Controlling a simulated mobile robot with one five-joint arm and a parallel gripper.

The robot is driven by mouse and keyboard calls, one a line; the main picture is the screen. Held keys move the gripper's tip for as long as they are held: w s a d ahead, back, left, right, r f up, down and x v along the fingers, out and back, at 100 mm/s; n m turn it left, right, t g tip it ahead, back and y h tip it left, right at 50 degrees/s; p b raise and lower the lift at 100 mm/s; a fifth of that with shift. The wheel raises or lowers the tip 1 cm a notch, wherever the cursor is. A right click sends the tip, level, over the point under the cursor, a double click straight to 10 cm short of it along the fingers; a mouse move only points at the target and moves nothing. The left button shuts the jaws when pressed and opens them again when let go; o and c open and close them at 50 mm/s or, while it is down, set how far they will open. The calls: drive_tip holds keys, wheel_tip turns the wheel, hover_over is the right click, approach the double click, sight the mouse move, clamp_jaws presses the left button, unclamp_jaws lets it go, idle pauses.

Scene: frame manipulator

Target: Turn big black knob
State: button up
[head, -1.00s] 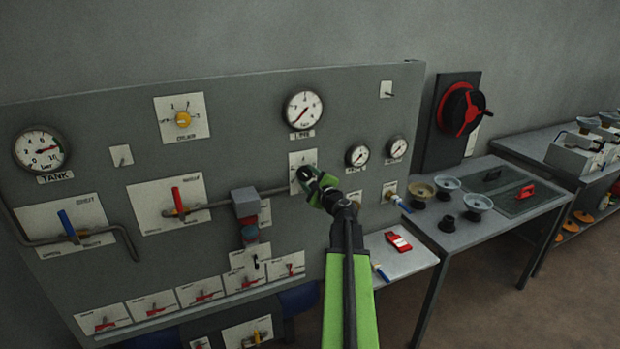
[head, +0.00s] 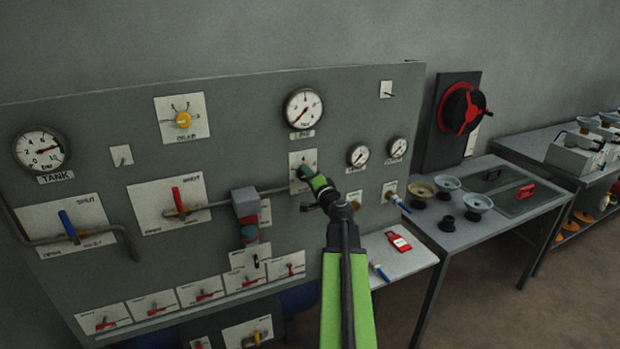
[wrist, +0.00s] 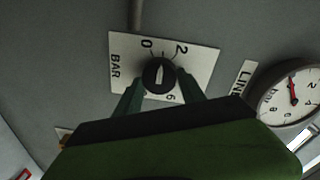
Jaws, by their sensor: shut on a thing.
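The big black knob (wrist: 159,76) sits on a white plate (wrist: 120,66) marked BAR with a number scale. Its white pointer points up in the wrist view, between 0 and 2. My gripper (wrist: 160,88) has one dark finger on each side of the knob and is shut on it. In the head view my gripper (head: 308,178) is against the plate (head: 301,159) below the large LINE gauge (head: 304,109), and it hides the knob there.
The grey panel carries a pipe (head: 278,191) running to the left of the plate, two small gauges (head: 358,155) to its right and several valve handles. A table (head: 450,240) with funnels stands to the right. The LINE gauge (wrist: 291,93) is close on the right in the wrist view.

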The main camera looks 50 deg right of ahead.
drive_tip(key=n, duration=0.5)
drive_tip(key=shift+n, duration=0.3)
idle(0.4)
drive_tip(key=o, duration=1.4)
drive_tip(key=shift+c, duration=0.2)
drive_tip(key=shift+a, duration=0.1)
